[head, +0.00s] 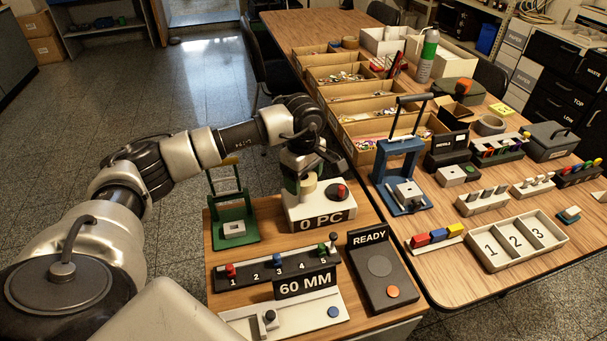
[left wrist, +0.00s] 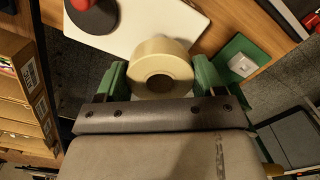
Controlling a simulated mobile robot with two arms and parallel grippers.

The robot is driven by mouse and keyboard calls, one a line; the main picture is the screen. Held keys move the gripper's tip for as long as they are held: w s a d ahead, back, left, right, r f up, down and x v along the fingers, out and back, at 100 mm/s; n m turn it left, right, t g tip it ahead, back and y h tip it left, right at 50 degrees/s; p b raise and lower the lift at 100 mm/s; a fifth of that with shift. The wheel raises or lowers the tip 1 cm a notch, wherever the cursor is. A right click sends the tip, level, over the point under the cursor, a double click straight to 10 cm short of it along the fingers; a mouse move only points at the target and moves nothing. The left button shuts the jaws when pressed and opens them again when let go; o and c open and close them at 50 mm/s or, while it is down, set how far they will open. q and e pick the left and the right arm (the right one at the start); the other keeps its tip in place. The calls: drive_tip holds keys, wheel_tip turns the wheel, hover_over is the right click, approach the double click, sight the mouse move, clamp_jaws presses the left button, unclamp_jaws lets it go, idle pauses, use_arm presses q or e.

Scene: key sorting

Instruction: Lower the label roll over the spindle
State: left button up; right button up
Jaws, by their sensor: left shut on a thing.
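My left gripper (head: 305,178) points down over the white box marked 0 PC (head: 318,214). Its green fingers, seen in the left wrist view (left wrist: 160,78), are shut on the cream label roll (left wrist: 160,60), one on each side of it. The roll has a dark round core in its middle. In the head view the label roll (head: 307,186) shows just under the gripper, at the left part of the box top, beside the red button (head: 341,191). No spindle shows; it may be hidden by the roll. I cannot tell whether the roll touches the box. My right gripper is out of view.
A green press-like stand (head: 234,230) is close left of the box. A numbered rack (head: 277,266), a 60 MM sign (head: 305,284) and a READY panel (head: 381,277) lie in front. A blue stand (head: 402,170) is on the table at right. Open floor lies left.

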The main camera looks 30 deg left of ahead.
sight(303, 201)
use_arm(q)
drive_tip(key=shift+f+b, duration=1.65)
drive_tip(key=shift+f, duration=0.65)
drive_tip(key=shift+f, duration=0.15)
drive_tip(key=o, duration=1)
wheel_tip(303, 201, up, 11)
drive_tip(key=shift+f, duration=0.1)
